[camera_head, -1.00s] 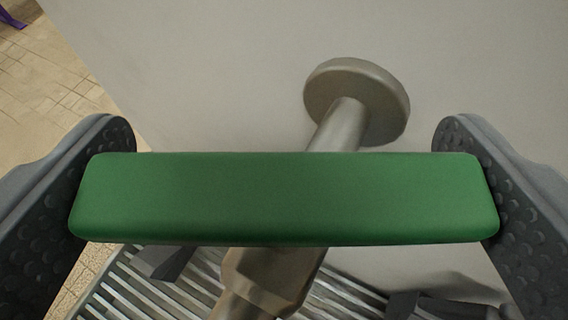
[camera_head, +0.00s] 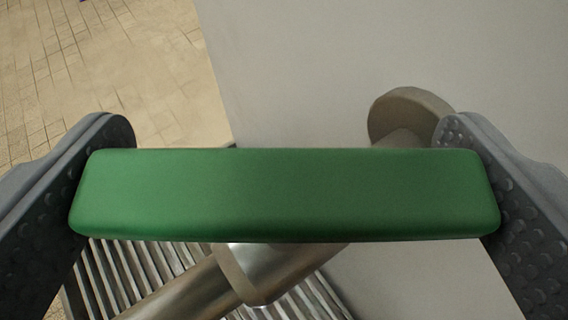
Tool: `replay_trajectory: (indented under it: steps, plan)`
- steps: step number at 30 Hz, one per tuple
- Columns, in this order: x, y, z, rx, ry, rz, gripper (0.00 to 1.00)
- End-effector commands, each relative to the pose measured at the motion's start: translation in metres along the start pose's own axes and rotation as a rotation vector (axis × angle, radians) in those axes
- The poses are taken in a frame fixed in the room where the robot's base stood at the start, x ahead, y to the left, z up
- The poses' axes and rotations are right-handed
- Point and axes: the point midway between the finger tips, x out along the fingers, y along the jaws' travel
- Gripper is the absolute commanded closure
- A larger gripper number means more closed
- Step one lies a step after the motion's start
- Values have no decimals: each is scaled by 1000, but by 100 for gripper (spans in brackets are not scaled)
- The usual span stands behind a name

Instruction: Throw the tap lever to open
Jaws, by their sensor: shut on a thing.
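The green tap lever (camera_head: 284,195) lies across the middle of the head camera view, as a long bar with rounded edges. My gripper (camera_head: 284,192) is shut on it, with one dark studded finger against each end. Behind and below the lever, the metal pipe of the tap (camera_head: 205,290) runs from lower left toward upper right. The lever hides the middle of the pipe and the joint between lever and tap.
A round metal flange (camera_head: 405,112) sits against the plain grey wall (camera_head: 340,60), partly behind the right finger. A slatted metal grate (camera_head: 150,262) lies below. Tan tiled floor (camera_head: 110,70) shows at upper left, with open room there.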

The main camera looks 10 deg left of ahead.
Motion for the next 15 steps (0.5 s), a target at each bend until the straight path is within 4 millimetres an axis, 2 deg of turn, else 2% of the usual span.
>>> replay_trajectory:
  steps: [15]
  plan:
    - [-1, 2, 0, -110, -1, -260, 32]
